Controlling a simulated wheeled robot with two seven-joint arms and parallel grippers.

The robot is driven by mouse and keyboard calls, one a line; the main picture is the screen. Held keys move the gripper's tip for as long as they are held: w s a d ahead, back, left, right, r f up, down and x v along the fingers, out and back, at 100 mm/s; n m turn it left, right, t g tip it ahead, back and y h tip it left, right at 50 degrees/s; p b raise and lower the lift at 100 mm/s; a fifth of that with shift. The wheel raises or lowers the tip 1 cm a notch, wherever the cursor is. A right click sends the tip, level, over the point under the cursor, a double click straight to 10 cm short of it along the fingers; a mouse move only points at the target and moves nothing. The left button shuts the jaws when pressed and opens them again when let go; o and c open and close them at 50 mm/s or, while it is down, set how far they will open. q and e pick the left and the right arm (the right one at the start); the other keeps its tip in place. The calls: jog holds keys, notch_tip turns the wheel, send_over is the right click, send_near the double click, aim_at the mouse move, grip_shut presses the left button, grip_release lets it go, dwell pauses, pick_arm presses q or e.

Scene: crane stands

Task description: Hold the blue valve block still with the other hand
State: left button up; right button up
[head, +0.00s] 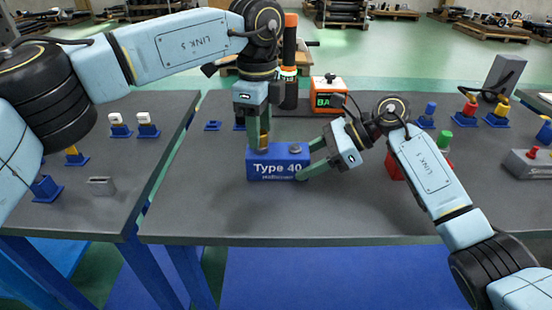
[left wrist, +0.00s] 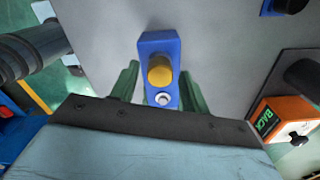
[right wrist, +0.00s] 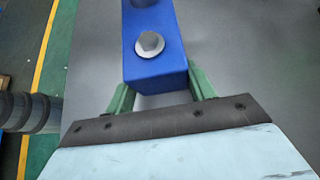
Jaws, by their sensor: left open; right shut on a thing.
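The blue valve block (head: 262,175), labelled "Type 40", lies on the grey table. My right gripper (head: 305,160) is shut on its right end; in the right wrist view the block (right wrist: 158,72) sits between the green fingers, with a grey bolt head (right wrist: 150,43) on top. My left gripper (head: 259,136) is above the block's left part, pointing down, open. A yellow cylinder (left wrist: 160,70) stands up from the block, between and apart from the left fingers in the left wrist view. A smaller bolt head (left wrist: 162,99) shows beside it.
An orange box (head: 327,88) and a dark cylinder with an orange top (head: 290,60) stand behind the block. Small blue-based parts stand left and right. A red and green piece (head: 443,140) is at right. The table front is clear.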

pick_arm(q)
jog(key=m, duration=2.6)
dwell(0.6)
jog(key=c, duration=1)
grip_shut()
jog(key=shift+r, duration=0.15)
